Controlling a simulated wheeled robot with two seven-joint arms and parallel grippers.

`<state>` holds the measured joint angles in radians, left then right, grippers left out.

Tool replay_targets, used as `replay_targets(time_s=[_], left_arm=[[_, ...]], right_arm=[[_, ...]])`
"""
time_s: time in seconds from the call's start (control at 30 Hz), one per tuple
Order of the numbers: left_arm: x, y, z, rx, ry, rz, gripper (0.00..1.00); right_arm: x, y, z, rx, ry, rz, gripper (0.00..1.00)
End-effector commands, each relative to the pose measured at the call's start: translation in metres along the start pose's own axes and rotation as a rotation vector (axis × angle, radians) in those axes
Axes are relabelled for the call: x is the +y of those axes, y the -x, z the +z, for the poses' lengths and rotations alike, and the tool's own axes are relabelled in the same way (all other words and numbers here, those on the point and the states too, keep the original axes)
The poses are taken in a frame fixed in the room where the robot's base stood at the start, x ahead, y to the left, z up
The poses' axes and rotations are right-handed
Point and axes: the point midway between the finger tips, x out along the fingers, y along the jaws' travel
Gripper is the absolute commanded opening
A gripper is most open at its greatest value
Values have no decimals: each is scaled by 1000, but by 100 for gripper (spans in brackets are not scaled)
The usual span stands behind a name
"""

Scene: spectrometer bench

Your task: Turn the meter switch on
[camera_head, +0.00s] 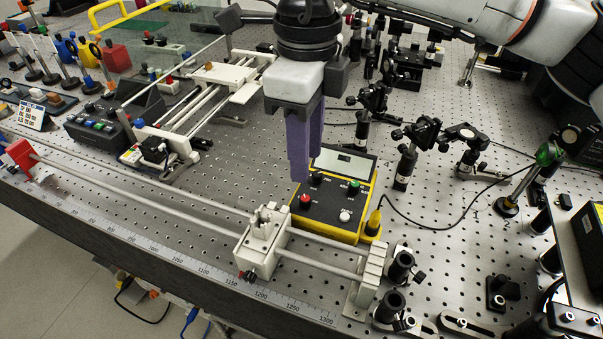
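The meter (329,204) is a yellow-edged box with a dark sloped panel and a pale display (345,161) at its back. Its panel bears a red knob (305,200), a green knob (354,187), a white knob (345,215) and a small black knob (316,179). I cannot tell which of these is the switch or how it is set. My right gripper (304,172) points down with purple fingers over the meter's back left edge, near the black knob. The fingers overlap in this view, so their gap and any contact are unclear. My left gripper is out of view.
A rail with a white carriage (262,240) runs in front of the meter. A yellow plug (373,222) with a black cable is at its right. Optical posts (405,165) stand to the right. Another control box (100,128) is at left. Bare perforated bench (235,165) lies left of the meter.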

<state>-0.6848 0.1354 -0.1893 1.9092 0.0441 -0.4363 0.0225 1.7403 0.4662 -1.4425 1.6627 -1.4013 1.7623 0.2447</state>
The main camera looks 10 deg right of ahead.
Motion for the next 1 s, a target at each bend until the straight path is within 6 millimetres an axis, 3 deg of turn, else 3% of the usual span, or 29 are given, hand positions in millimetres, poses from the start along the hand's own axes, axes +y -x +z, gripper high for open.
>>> replay_targets(time_s=[0.13, 0.4, 0.83, 1.0], left_arm=[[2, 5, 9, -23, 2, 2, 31], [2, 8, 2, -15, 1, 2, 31], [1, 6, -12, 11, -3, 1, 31], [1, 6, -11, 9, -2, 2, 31]], right_arm=[[1, -29, -1, 2, 0, 3, 33], [1, -70, 0, -1, 0, 3, 33], [1, -82, 1, -3, 0, 3, 33], [1, -82, 1, -3, 0, 3, 5]])
